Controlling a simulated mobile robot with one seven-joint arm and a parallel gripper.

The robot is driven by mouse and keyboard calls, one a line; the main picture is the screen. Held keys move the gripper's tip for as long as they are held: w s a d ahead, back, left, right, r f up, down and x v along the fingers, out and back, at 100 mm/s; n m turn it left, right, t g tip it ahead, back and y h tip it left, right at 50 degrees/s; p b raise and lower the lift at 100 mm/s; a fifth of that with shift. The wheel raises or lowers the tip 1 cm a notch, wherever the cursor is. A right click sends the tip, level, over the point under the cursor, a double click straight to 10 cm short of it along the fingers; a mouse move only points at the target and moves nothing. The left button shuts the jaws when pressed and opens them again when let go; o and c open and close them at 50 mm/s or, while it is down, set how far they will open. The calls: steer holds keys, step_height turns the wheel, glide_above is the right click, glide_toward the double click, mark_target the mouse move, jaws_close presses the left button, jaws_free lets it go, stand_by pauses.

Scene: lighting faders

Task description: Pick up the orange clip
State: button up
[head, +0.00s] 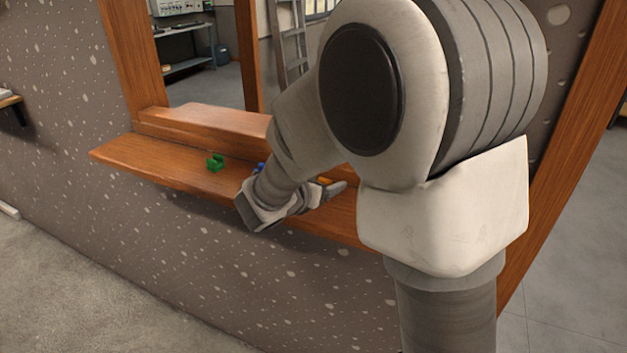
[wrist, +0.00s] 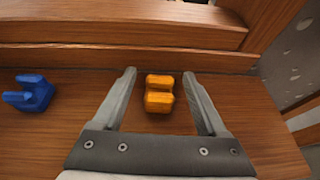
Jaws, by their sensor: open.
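The orange clip (wrist: 159,94) lies on the wooden ledge (wrist: 270,140). In the wrist view it sits between the two open fingers of my gripper (wrist: 160,90), with a gap on each side. It is nearer the left finger's tip region than the palm. In the head view only a small part of the orange clip (head: 324,181) shows beside my gripper (head: 335,189); my arm hides much of that area. My gripper is open and empty.
A blue clip (wrist: 29,94) lies left of my gripper in the wrist view. A green clip (head: 215,162) lies farther left on the ledge in the head view. A raised wooden sill (wrist: 125,57) runs behind the orange clip. A speckled wall (head: 150,230) drops below the ledge.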

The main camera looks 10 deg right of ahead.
steer(key=shift+w+d+f, duration=0.1)
steer(key=shift+w+d, duration=0.05)
steer(key=shift+w, duration=0.05)
jaws_close()
stand_by(0.4)
